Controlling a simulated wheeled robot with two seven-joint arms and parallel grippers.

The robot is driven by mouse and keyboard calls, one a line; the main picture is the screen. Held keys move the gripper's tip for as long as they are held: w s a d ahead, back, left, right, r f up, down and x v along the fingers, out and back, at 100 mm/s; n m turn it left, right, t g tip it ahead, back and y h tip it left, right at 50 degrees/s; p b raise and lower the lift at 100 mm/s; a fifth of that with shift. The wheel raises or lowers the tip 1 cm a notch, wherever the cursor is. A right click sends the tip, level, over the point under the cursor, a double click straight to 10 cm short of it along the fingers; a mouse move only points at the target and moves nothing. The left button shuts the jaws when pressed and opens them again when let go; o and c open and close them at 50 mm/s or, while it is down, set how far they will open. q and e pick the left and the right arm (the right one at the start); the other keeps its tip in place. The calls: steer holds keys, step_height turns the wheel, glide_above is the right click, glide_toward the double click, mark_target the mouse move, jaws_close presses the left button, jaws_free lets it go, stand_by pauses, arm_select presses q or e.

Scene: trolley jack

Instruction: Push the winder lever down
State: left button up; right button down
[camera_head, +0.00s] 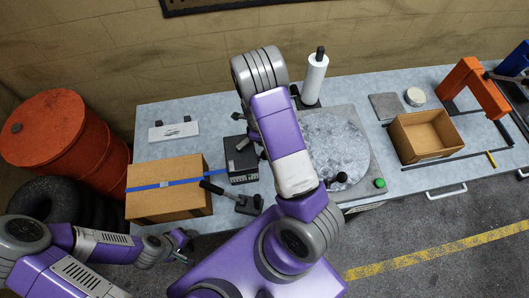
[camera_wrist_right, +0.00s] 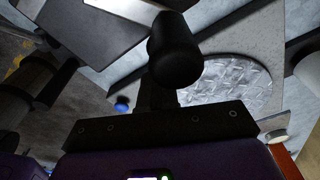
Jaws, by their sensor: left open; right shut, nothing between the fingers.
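A black lever (camera_head: 228,195) with a long grip slants up to the left from a small block at the table's front edge, beside the cardboard box; I take it for the winder lever. My left gripper (camera_head: 181,245) is open and empty, in front of the table, below and left of the lever and apart from it. My right forearm crosses the middle of the head view and hides most of its gripper. In the right wrist view the right gripper (camera_wrist_right: 174,55) shows as a dark shape, shut and empty, above the table with the round plate beyond it.
A taped cardboard box (camera_head: 170,203) stands left of the lever and a black device (camera_head: 241,165) behind it. A round metal plate (camera_head: 345,145) lies right of my right arm, with a white roll (camera_head: 314,75) behind. An open carton (camera_head: 425,150) is farther right. Red drums (camera_head: 65,135) stand left.

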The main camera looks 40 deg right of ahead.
steer(key=shift+s+d+f+b, duration=0.1)
steer(key=shift+s+f+b, duration=0.2)
steer(key=shift+f+b, duration=0.4)
step_height(320, 180, down, 5)
steer(key=b, duration=0.3)
steer(key=shift+s+d+b, duration=0.1)
steer(key=shift+b, duration=0.2)
steer(key=shift+f, duration=0.25)
